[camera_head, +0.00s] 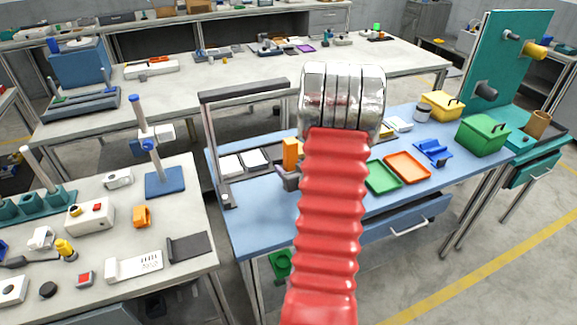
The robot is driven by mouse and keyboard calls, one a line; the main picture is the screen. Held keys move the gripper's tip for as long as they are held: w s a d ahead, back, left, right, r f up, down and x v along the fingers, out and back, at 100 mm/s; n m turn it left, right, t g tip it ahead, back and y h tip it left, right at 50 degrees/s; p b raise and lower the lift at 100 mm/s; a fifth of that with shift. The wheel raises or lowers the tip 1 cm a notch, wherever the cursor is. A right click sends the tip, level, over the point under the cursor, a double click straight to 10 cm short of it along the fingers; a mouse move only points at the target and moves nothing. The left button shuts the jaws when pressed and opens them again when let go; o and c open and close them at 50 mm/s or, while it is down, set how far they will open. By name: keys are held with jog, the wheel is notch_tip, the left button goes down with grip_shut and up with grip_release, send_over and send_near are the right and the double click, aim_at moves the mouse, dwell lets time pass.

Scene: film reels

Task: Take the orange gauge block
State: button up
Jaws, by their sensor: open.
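An orange upright block (290,153) that looks like the gauge block stands at the left part of the blue bench (250,215), by a small dark grey piece (287,178); whether it rests on that piece I cannot tell. It is just left of my red ribbed arm and its metal end, which cover the middle of the bench. The jaws of my gripper do not show, so their place relative to the block is hidden. Another orange piece (142,216) with an opening lies on the left table.
A grey frame (212,140) stands over white-topped pieces (242,162) at the bench's left end. Green (383,176) and orange (407,166) trays, a blue cradle (432,152) and a green box (482,136) fill the right. A gap separates the left table from the bench.

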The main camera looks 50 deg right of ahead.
dwell(0.3)
jog(key=c, duration=1.3)
